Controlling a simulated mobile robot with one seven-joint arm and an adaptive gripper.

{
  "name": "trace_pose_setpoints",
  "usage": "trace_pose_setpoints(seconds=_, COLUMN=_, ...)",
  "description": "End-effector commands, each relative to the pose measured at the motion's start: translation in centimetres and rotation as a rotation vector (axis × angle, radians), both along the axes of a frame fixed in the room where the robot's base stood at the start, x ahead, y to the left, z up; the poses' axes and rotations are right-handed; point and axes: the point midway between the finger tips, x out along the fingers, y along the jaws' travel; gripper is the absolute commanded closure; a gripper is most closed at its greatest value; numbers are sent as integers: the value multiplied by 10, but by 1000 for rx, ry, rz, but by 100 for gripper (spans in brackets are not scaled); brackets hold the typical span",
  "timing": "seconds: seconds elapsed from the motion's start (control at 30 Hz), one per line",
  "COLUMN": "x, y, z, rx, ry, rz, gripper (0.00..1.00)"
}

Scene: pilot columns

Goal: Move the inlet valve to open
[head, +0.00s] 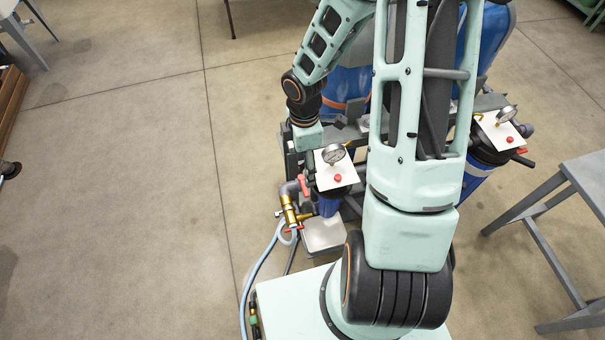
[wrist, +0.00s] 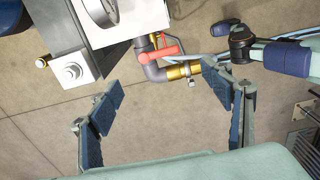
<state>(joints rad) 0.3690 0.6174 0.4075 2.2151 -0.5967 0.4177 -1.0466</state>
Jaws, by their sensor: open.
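The valve with a red lever (head: 304,185) sits on the left side of the left filter column in the head view. In the wrist view the red lever (wrist: 162,52) lies nearly level across the picture, by a grey pipe elbow (wrist: 152,70) that leads to a brass fitting (wrist: 183,71). I see no label naming it the inlet valve. My gripper (wrist: 163,85) is open and empty, its two fingers spread apart, with the lever beyond the fingertips. In the head view the fingers are mostly hidden beneath my wrist.
A pressure gauge (head: 334,153) on a white plate stands right of the lever. A brass tap (head: 290,212) with a blue hose (head: 262,262) hangs below. A second gauge (head: 506,114) is at the right.

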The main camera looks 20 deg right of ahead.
Motion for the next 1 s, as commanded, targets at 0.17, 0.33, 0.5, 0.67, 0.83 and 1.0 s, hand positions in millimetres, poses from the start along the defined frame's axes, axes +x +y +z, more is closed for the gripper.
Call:
trace_pose_setpoints(seconds=0.17, x=-1, y=1, z=-29, rx=0, ry=3, rz=2, gripper=28)
trace_pose_setpoints(seconds=0.33, x=0, y=1, z=-62, rx=0, ry=2, rz=0, gripper=28)
trace_pose_setpoints(seconds=0.5, x=1, y=0, z=-88, rx=0, ry=-1, rz=-1, gripper=28)
trace_pose_setpoints(seconds=0.67, x=1, y=0, z=-100, rx=0, ry=-3, rz=0, gripper=28)
trace_pose_setpoints(seconds=0.83, x=1, y=0, z=-104, rx=-1, ry=-3, rz=-1, gripper=28)
trace_pose_setpoints(seconds=1.0, x=1, y=-1, z=-104, rx=-1, ry=-4, rz=-2, gripper=28)
